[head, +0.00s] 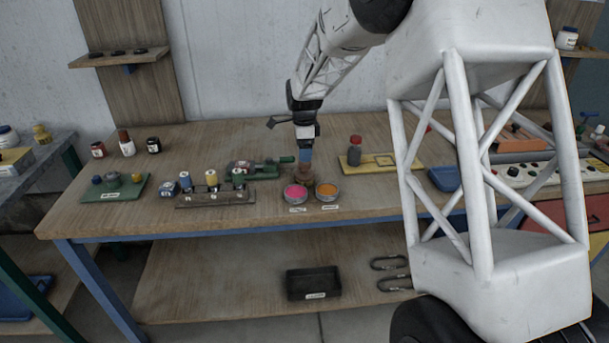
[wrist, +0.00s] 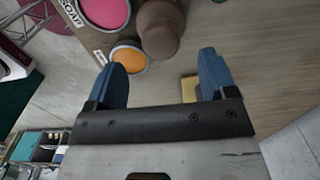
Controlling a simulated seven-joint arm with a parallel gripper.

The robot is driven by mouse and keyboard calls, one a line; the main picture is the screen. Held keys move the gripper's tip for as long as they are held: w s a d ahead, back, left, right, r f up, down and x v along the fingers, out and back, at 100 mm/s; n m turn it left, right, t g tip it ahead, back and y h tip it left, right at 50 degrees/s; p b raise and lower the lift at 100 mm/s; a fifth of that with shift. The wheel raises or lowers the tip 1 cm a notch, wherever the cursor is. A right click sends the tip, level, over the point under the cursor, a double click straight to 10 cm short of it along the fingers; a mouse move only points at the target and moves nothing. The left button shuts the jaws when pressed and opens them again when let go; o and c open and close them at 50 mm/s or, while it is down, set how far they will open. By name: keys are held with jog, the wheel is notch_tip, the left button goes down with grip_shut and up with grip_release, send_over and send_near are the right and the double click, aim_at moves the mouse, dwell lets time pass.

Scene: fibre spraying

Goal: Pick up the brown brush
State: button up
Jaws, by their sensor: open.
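The brown brush (head: 307,176) appears as a small brown shape just behind the pink and orange dishes, below my gripper (head: 305,156). In the wrist view the brown brush (wrist: 161,32) is a rounded brown knob beyond the fingertips. My gripper (wrist: 163,62) has its two blue fingers spread apart, with nothing held between them. The brush lies ahead of the gap, apart from both fingers as far as I can tell. The brush's lower part is hidden.
A pink dish (head: 295,193) and an orange dish (head: 327,192) stand close in front of the brush. A green tool (head: 265,171) and a rack with spools (head: 215,197) are to the left. A yellow board (head: 381,162) with a red-brown bottle (head: 354,151) is to the right.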

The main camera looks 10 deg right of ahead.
aim_at(305, 172)
jog(key=shift+f, duration=0.2)
jog(key=shift+d+f, duration=0.1)
jog(key=shift+f, duration=2.35)
jog(key=c, duration=1.1)
jog(key=shift+r, duration=0.1)
